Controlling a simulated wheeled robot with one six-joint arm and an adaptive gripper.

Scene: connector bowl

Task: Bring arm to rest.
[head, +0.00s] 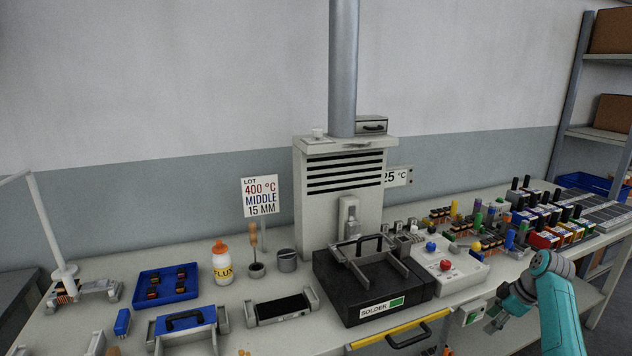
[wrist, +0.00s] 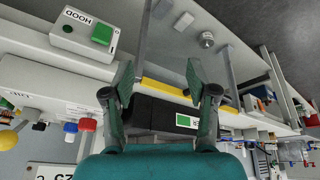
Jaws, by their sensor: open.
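My gripper (head: 497,316) is at the lower right of the head view, by the front edge of the workbench (head: 240,331). In the wrist view my gripper (wrist: 158,82) shows two teal fingers spread apart with nothing between them. The black solder box (head: 373,283) with a "SOLDER" label stands on the bench to the left of my gripper. A yellow bar (head: 384,333) with a black handle runs along the bench front; the yellow bar also shows beyond the fingers in the wrist view (wrist: 165,87).
A "HOOD" box with a green button (wrist: 102,33) is close to the fingers in the wrist view. A control box with red and blue knobs (head: 447,266) and several coloured connectors (head: 479,225) crowd the bench right. A flux bottle (head: 221,265) and blue tray (head: 167,286) stand left.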

